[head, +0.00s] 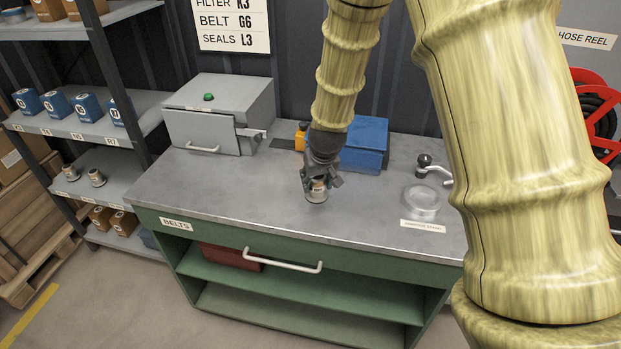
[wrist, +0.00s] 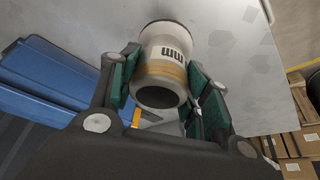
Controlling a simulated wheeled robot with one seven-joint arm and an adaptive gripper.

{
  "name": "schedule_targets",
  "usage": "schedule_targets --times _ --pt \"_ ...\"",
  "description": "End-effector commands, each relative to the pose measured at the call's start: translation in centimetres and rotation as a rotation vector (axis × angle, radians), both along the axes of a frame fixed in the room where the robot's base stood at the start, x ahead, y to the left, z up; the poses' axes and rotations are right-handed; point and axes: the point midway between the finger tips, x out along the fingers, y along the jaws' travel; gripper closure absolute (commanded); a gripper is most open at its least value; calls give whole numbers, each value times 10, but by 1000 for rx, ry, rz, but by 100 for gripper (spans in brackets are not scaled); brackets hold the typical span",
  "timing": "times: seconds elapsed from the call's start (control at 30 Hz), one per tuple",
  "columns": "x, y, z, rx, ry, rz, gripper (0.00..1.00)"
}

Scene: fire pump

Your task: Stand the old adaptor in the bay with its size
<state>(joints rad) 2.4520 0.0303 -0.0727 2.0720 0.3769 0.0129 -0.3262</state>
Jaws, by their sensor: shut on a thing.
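The old adaptor (head: 317,194) is a short metal-coloured cylinder in my gripper (head: 319,180), over the grey worktop. In the wrist view the adaptor (wrist: 165,58) shows a pale band with dark marking, a tan ring and a dark open end. The green-padded fingers of my gripper (wrist: 160,85) press on both sides of it. I cannot tell whether it touches the worktop. Two similar adaptors, one (head: 68,173) and another (head: 96,177), stand on a lower shelf (head: 125,186) at the left, with small bay labels on its front edge. The labels are too small to read.
A grey metal box (head: 220,112) and a blue bin (head: 364,145) stand at the worktop's back. A round clear stand (head: 422,204) is at its right, beside a tap-like fitting (head: 430,165). The shelf right of the two adaptors looks empty. Blue boxes (head: 86,107) line the shelf above.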

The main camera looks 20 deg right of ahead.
Motion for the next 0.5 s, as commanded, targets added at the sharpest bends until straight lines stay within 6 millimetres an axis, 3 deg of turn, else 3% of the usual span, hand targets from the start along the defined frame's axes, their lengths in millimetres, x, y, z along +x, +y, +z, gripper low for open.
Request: schedule_targets --times 0.2,0.5 --pt "31 4 -2 -1 0 2 86" --pt "35 5 -11 2 3 2 86"
